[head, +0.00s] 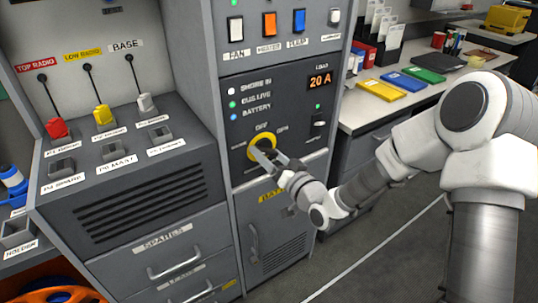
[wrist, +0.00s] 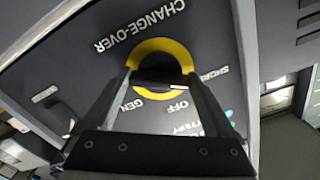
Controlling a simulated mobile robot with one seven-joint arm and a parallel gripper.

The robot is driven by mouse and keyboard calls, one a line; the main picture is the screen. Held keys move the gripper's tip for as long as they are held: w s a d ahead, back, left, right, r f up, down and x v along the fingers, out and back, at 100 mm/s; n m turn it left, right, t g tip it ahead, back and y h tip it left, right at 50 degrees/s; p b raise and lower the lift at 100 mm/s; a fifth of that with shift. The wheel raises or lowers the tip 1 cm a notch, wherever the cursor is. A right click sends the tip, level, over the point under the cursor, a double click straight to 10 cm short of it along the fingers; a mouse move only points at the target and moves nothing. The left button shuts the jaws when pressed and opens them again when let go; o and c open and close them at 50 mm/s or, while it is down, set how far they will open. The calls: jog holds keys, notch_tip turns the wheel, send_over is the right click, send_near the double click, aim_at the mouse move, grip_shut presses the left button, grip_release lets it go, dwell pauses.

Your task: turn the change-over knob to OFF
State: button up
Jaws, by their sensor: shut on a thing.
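The change-over knob is a dark knob on a yellow round plate (head: 252,140) on the grey cabinet panel. In the wrist view the yellow ring (wrist: 160,47) surrounds the dark knob (wrist: 155,72), and the panel lettering appears upside down. My gripper (head: 264,153) is shut on the knob, with one finger on each side in the wrist view (wrist: 158,82). A short white mark shows at the knob's right edge there. The OFF label (wrist: 178,105) lies just below it, GEN (wrist: 131,104) to the lower left, SHORE (wrist: 214,73) to the right.
Status lamps and an orange load display (head: 320,80) sit above the knob. A toggle (head: 319,119) is to its right. A sloped console (head: 150,180) with colored plugs stands at left. A desk (head: 365,110) with colored folders is behind at right.

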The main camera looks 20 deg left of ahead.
jog(key=m+p, duration=0.1)
jog(key=m, duration=0.5)
jog(key=shift+r+p, duration=0.1)
jog(key=shift+p, duration=0.2)
jog(key=m+p, duration=0.1)
jog(key=m, duration=0.4)
jog(key=shift+s+m, duration=0.1)
jog(key=shift+m, duration=0.2)
jog(key=shift+p, duration=0.3)
jog(key=o, duration=1.1)
jog(key=shift+c, duration=0.2)
